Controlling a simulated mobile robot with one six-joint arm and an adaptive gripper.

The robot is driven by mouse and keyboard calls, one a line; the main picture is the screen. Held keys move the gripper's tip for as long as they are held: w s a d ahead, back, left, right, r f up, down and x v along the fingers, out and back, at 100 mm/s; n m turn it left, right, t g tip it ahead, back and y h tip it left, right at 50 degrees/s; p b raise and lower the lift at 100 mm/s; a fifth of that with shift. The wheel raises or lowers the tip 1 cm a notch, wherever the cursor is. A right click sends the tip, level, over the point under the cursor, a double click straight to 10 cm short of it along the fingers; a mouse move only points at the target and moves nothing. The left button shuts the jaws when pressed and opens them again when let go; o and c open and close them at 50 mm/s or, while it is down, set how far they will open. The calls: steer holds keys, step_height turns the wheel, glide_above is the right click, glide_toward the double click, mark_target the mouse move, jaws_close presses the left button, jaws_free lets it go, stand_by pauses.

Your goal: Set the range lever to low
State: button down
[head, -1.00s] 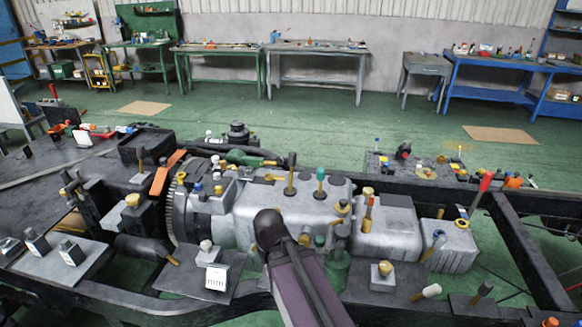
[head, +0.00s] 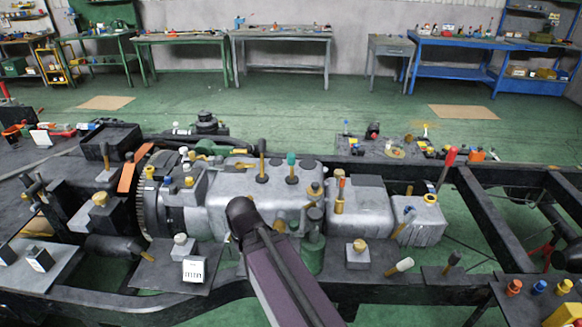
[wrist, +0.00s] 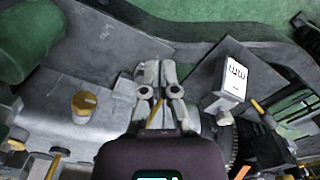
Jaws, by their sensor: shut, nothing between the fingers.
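A grey gearbox housing (head: 238,205) lies in the middle of the chassis. On its top stand a lever with a black knob (head: 262,146) and a lever with a green knob (head: 291,158). I cannot tell by any label which lever is the range lever. My gripper (wrist: 155,68) shows in the wrist view with its fingers together and empty, over grey metal parts. A thin brass-coloured rod (wrist: 156,108) shows near the finger bases; its depth is unclear. In the head view my arm covers the front of the housing, and the gripper cannot be made out.
A white-faced block marked "mm" (head: 194,268) sits left of my arm, also in the wrist view (wrist: 236,78). A brass-capped block (head: 360,247) and a green bottle-like part (head: 313,250) stand to its right. A red-handled lever (head: 446,166) rises farther right. Workbenches line the back wall.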

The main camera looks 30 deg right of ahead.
stand_by(0.4)
steer(key=c, duration=0.9)
jaws_free()
steer(key=o, duration=0.4)
steer(key=shift+w+d+f, duration=0.1)
steer(key=shift+w+d, duration=0.05)
steer(key=shift+d, duration=0.05)
steer(key=shift+c, duration=0.2)
steer(key=shift+o, duration=1.2)
steer(key=w+d+n+t+h+b, duration=0.1)
steer(key=w+d+n+h+b, duration=0.1)
steer(key=w+d+n+h, duration=0.2)
steer(key=shift+w+d+f, duration=0.4)
steer(key=shift+d, duration=0.7)
steer(key=w+d+r+n+t+h+b, duration=0.6)
steer(key=w+d+r+n+h, duration=0.2)
steer(key=w+r+n+h, duration=0.3)
steer(key=w+n+h, duration=0.1)
steer(key=w+n, duration=0.2)
steer(key=n, duration=0.3)
steer(key=shift+r+t, duration=0.15)
steer(key=shift+t, duration=0.15)
steer(key=shift+w+d, duration=0.1)
steer(key=shift+d, duration=0.1)
